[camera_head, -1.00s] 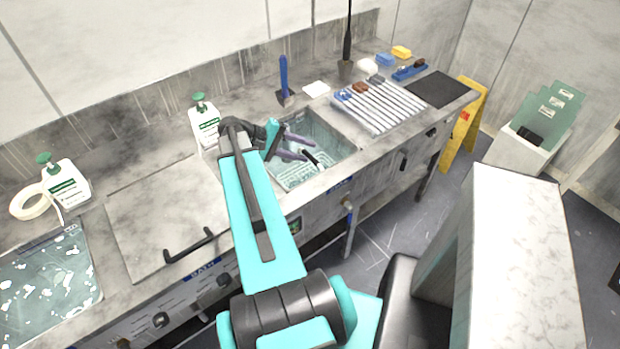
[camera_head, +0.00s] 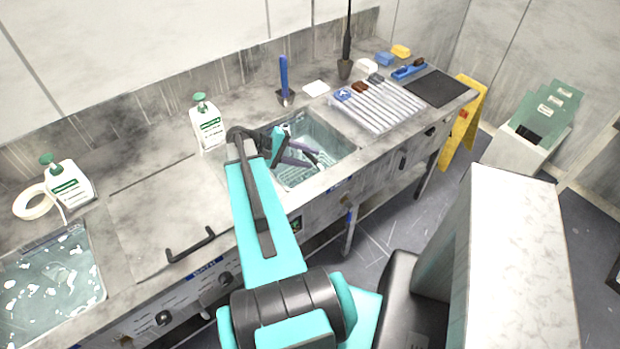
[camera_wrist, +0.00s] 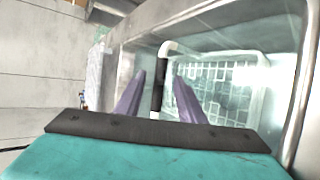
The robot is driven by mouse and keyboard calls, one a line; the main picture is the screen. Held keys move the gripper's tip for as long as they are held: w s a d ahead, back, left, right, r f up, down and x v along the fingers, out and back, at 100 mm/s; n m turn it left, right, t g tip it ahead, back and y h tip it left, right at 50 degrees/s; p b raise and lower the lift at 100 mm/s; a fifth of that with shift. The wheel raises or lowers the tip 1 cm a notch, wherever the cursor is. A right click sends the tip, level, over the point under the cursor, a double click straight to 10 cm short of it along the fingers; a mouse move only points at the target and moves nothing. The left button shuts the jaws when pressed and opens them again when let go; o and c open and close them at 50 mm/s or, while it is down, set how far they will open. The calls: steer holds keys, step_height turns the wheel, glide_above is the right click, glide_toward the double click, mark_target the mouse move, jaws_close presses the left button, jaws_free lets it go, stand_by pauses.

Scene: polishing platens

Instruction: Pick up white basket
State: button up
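The white basket (camera_head: 294,178) is a wire mesh basket sitting in the sink-like basin (camera_head: 340,146). In the wrist view its mesh (camera_wrist: 228,92) lies to the right, and its upright handle (camera_wrist: 168,48) is white with a black grip. My gripper (camera_head: 313,158) reaches down into the basin at the handle. In the wrist view my gripper (camera_wrist: 160,82) is open, with one purple finger on each side of the black grip and gaps showing between. Part of the basket is hidden behind my arm and fingers.
The basin walls surround the basket closely. A white pump bottle (camera_head: 208,127) stands behind my arm, and a blue-handled tool (camera_head: 284,80) stands behind the basin. A ribbed rack (camera_head: 380,105) lies to the right. A lid with a black handle (camera_head: 165,215) is at left.

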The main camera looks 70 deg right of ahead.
steer(key=shift+p+x, duration=1.1)
steer(key=shift+x, duration=1.85)
jaws_close()
